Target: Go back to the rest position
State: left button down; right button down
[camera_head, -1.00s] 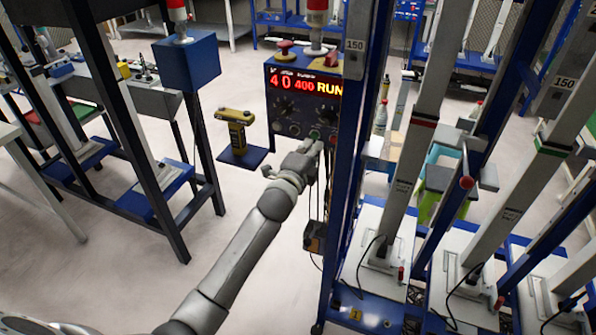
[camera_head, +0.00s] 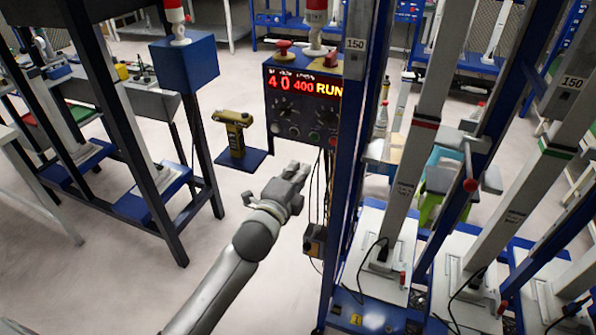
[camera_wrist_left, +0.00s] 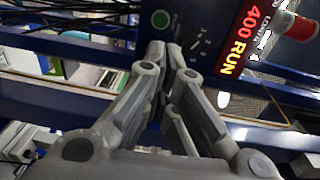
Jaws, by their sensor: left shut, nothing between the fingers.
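My left gripper (camera_head: 297,173) is shut and empty. In the head view it hangs in the air below and in front of a blue control box (camera_head: 284,124), clear of its buttons. The box's red display (camera_head: 305,87) reads 40, 400 and RUN. In the left wrist view the gripper's closed fingers (camera_wrist_left: 170,50) point toward the panel, with a green button (camera_wrist_left: 160,18) and a dial (camera_wrist_left: 196,44) just beyond the tips. My right gripper is in neither view.
A blue post (camera_head: 352,170) stands close to the right of my left gripper, with hanging cables and a small box (camera_head: 314,240) beside it. A yellow and black device (camera_head: 234,130) stands on a blue plate at left. Light floor (camera_head: 130,280) is open at lower left.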

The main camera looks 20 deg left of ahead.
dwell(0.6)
pick_arm(q)
jog(key=s+a+f+n+g, duration=0.1)
jog(key=s+f+n+g, duration=0.2)
jog(key=f, duration=1)
jog(key=s+f+n+g, duration=0.2)
jog(key=s+f, duration=0.3)
jog(key=f, duration=0.7)
jog(key=s+a+f+n+g, duration=0.1)
jog(key=s+f+n+g, duration=0.2)
jog(key=f, duration=1)
jog(key=s+f+n+g, duration=0.2)
jog(key=s+f, duration=0.6)
jog(key=s, duration=0.2)
jog(key=s+f+n+g, duration=0.2)
jog(key=s+f+g, duration=0.1)
jog(key=s+f, duration=0.65)
jog(key=s+f+n+g, duration=0.1)
jog(key=s+f+n, duration=0.1)
jog(key=s, duration=0.9)
jog(key=s+a+f+n+g, duration=0.1)
jog(key=s+f+n+g, duration=0.1)
jog(key=s, duration=0.9)
jog(key=shift+s+a+f+y, duration=0.2)
jog(key=shift+f+y, duration=0.1)
jog(key=shift+f, duration=0.2)
jog(key=shift+w, duration=0.1)
